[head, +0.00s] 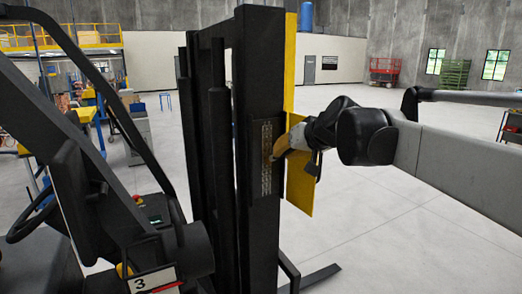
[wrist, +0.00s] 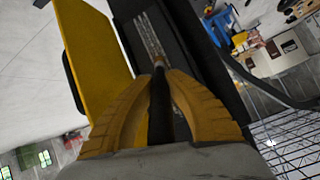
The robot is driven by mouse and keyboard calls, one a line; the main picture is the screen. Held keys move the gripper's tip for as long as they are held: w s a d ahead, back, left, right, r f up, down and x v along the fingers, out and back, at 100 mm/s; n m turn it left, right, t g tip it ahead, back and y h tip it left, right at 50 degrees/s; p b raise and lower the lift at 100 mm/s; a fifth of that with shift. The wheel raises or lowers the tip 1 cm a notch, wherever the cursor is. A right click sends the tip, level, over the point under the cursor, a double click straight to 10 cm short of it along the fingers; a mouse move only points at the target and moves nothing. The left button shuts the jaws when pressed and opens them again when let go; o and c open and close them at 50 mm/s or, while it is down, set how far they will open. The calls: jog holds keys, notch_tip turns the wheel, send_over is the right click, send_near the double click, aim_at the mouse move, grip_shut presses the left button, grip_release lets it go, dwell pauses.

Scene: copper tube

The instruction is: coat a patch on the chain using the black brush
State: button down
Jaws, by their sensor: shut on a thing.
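The chain (head: 266,178) is a pale, speckled vertical strip set in the face of a black forklift mast. In the wrist view the chain (wrist: 148,35) runs up the dark mast, beyond my fingertips. My gripper (head: 276,155) is at the chain's middle height, to its right, pointing at it. In the wrist view my gripper's yellow fingers (wrist: 166,74) are closed around the black brush (wrist: 160,105). The brush points toward the chain. Its tip is small and partly hidden, so I cannot tell whether it touches the chain or whether there is coating on it.
The black forklift mast (head: 215,130) stands upright ahead. A yellow plate (head: 300,190) projects beside it, just below my gripper. The forklift's cab frame and steering wheel (head: 32,215) are at the left. Open grey floor (head: 400,225) lies to the right.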

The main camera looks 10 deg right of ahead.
notch_tip(320, 180, down, 10)
jog(key=b, duration=0.6)
jog(key=shift+b, duration=0.35)
jog(key=shift+s+f, duration=0.1)
dwell(0.3)
jog(key=shift+s+d+p, duration=0.15)
jog(key=shift+s+d, duration=0.15)
jog(key=shift+s, duration=0.65)
jog(key=shift+s+d+p, duration=0.15)
jog(key=shift+s+d, duration=0.15)
jog(key=shift+s, duration=0.6)
jog(key=shift+s+d+p, duration=0.15)
jog(key=shift+s+d, duration=0.15)
jog(key=shift+s, duration=0.65)
jog(key=s, duration=0.1)
jog(key=s+d, duration=0.1)
jog(key=s, duration=0.1)
jog(key=shift+p, duration=0.3)
jog(key=shift+w, duration=0.15)
jog(key=w+a+b, duration=0.1)
jog(key=w+a, duration=0.1)
jog(key=w, duration=0.5)
jog(key=shift+a, duration=0.15)
